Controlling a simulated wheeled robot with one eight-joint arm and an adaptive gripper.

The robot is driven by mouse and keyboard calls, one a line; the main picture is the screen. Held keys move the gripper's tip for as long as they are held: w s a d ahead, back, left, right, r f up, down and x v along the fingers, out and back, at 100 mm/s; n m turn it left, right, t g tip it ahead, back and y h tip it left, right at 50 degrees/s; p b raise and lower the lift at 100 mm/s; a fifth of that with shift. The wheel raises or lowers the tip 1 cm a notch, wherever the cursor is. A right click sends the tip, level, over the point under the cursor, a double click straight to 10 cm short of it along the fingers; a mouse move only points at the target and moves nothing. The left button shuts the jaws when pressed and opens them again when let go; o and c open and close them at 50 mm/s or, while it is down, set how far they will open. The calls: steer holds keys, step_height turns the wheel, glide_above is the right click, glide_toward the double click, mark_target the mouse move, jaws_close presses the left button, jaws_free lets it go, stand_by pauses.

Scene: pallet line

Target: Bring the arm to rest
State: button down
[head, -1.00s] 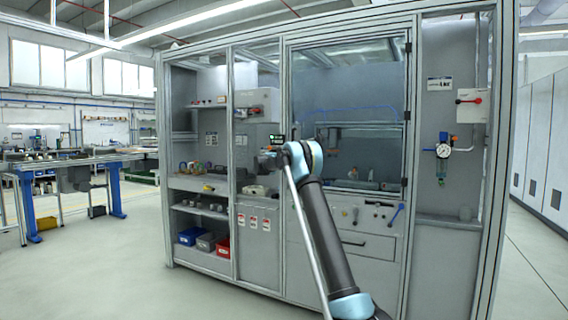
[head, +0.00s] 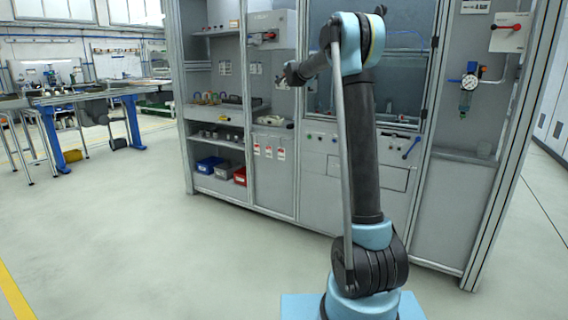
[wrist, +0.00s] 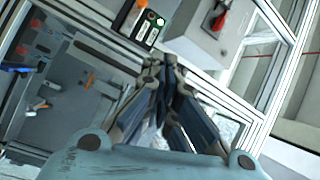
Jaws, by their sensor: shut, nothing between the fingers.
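My arm stands raised in the head view, with its elbow at the top and its forearm reaching left. My gripper (wrist: 163,66) shows in the wrist view with its dark fingers together and nothing between them. In the head view the arm's far end (head: 284,77) is small and dark, in front of the grey machine cabinet (head: 300,190), and its fingers are hard to make out. I cannot tell the exact gap to the cabinet.
The cabinet has a red-handled switch box (head: 271,30), a pressure gauge (head: 470,80) and shelves with a blue bin (head: 208,165) and a red bin (head: 240,175). A workbench (head: 90,93) stands at the left. The floor (head: 130,240) at the front left is clear.

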steer(key=s+f+n+g+y, duration=0.2)
steer(key=s+f+n, duration=0.15)
steer(key=s, duration=0.65)
steer(key=s+f+n+g+y, duration=0.2)
steer(key=s+f+n, duration=0.15)
steer(key=s, duration=0.65)
steer(key=s+f+n+g+y, duration=0.1)
steer(key=s+f+n+g, duration=0.2)
steer(key=s, duration=0.7)
steer(key=s+d+f+n+g+h, duration=0.1)
steer(key=s+d+f+g, duration=0.2)
steer(key=s+f, duration=0.8)
steer(key=s+d+f+n+g+h, duration=0.1)
steer(key=s+d+f+g+h, duration=0.1)
steer(key=s+d+f, duration=0.5)
steer(key=s+d+f+n+g+h, duration=0.1)
steer(key=s+d+f+g, duration=0.3)
steer(key=s+f, duration=1.3)
steer(key=s+d+h, duration=0.1)
steer(key=s, duration=0.9)
steer(key=shift+n+g, duration=0.3)
steer(key=shift+n, duration=0.1)
steer(key=shift+w+d+f, duration=0.1)
steer(key=shift+w+f, duration=0.05)
steer(key=shift+w, duration=0.25)
